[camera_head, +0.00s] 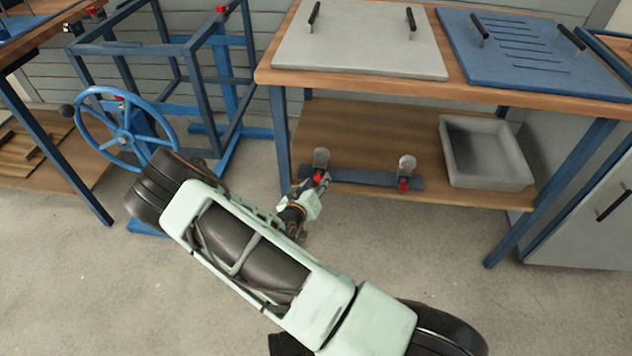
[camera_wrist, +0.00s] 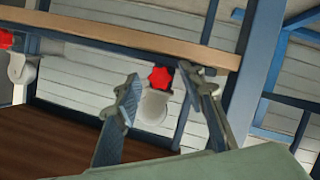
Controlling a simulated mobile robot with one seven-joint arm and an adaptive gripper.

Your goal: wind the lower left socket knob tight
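The lower left socket knob (camera_head: 318,177) is small and red, at the left end of a dark blue rail on the bench's lower shelf edge. A pale round socket piece (camera_head: 321,157) stands by it. In the wrist view the red knob (camera_wrist: 160,77) shows between the two fingers of my gripper (camera_wrist: 158,80), with the pale socket (camera_wrist: 153,107) beside it. The fingers are apart, one each side of the knob; I cannot tell whether they touch it. In the head view my gripper (camera_head: 312,190) is at this knob and partly hides it.
A second red knob (camera_head: 404,185) with its socket is on the right of the rail (camera_head: 365,178). A grey tray (camera_head: 487,152) lies on the lower shelf (camera_head: 375,135). A blue frame with a handwheel (camera_head: 124,139) stands left of my arm. Floor in front is clear.

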